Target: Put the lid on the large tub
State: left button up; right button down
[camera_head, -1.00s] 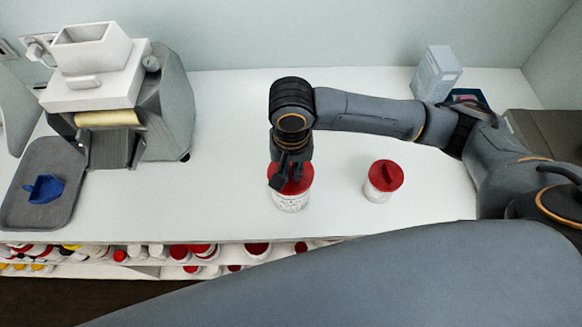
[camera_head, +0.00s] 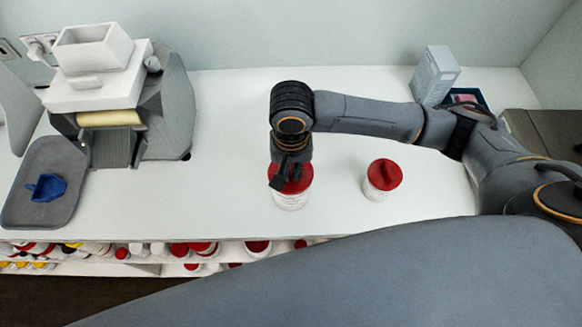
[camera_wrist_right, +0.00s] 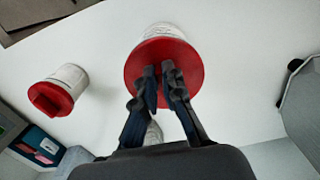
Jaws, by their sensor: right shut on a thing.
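The large tub (camera_head: 290,202) is white with print and stands upright on the white counter, near its front edge. The red lid (camera_head: 300,184) sits at its top, and looks level. In the right wrist view the lid (camera_wrist_right: 188,73) covers the mouth of the tub (camera_wrist_right: 164,31); whether it is fully seated I cannot tell. My right gripper (camera_head: 284,177) points down over the lid. In the wrist view its fingers (camera_wrist_right: 160,72) are shut on the lid's raised grip, which they mostly hide. My left gripper is out of view.
A smaller white tub (camera_head: 377,194) with its own red lid (camera_head: 386,174) stands to the right. A grey machine (camera_head: 168,105) and a grey tray (camera_head: 63,206) with a blue scoop (camera_head: 46,187) are at left. The counter between machine and large tub is clear. Several tubs fill the shelf below.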

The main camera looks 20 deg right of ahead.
jog(key=shift+f+p, duration=0.15)
jog(key=shift+p, duration=0.2)
dwell(0.8)
jog(key=c, duration=0.9)
grip_release()
jog(key=shift+r, duration=2.3)
grip_shut()
jog(key=shift+w, duration=0.1)
